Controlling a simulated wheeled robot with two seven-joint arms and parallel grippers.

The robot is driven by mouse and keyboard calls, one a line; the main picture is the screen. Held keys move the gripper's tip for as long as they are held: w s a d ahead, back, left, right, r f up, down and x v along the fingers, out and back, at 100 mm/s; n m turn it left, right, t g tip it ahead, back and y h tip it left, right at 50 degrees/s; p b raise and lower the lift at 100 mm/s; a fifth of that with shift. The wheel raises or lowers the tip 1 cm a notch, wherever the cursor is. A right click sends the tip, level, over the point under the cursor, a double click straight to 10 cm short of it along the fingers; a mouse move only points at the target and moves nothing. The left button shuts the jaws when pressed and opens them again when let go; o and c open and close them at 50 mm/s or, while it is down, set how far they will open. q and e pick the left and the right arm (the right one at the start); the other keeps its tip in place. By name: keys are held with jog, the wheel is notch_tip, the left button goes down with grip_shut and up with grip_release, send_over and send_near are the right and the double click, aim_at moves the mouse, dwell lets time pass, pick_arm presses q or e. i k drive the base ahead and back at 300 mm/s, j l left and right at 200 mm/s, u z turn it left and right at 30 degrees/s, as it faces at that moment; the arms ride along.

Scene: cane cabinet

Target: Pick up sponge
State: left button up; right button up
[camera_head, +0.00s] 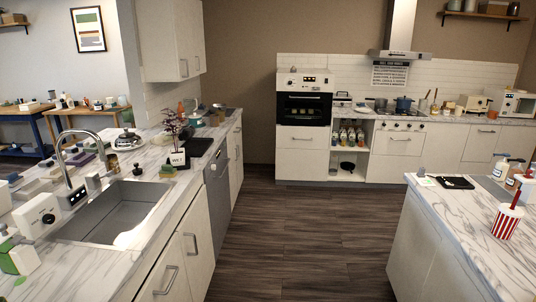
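I cannot pick out a sponge for certain. Several small flat blocks lie on the left counter behind the faucet, including a dark purplish one (81,158) and pale ones (34,189); they are too small to identify. A green and white item (20,260) stands at the counter's near left edge, partly cut off by the frame. Neither of my grippers is in view.
The left marble counter holds a sink (112,212), a faucet (68,165), a white box (38,216) and a potted plant (177,158). An island (455,225) with a striped cup (507,220) stands right. Clear dark floor (295,235) lies between.

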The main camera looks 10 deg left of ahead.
aim_at(168, 170)
jog(key=i+u, duration=0.1)
jog(key=i, duration=0.75)
jog(key=i+l+u, duration=0.1)
jog(key=i, duration=0.7)
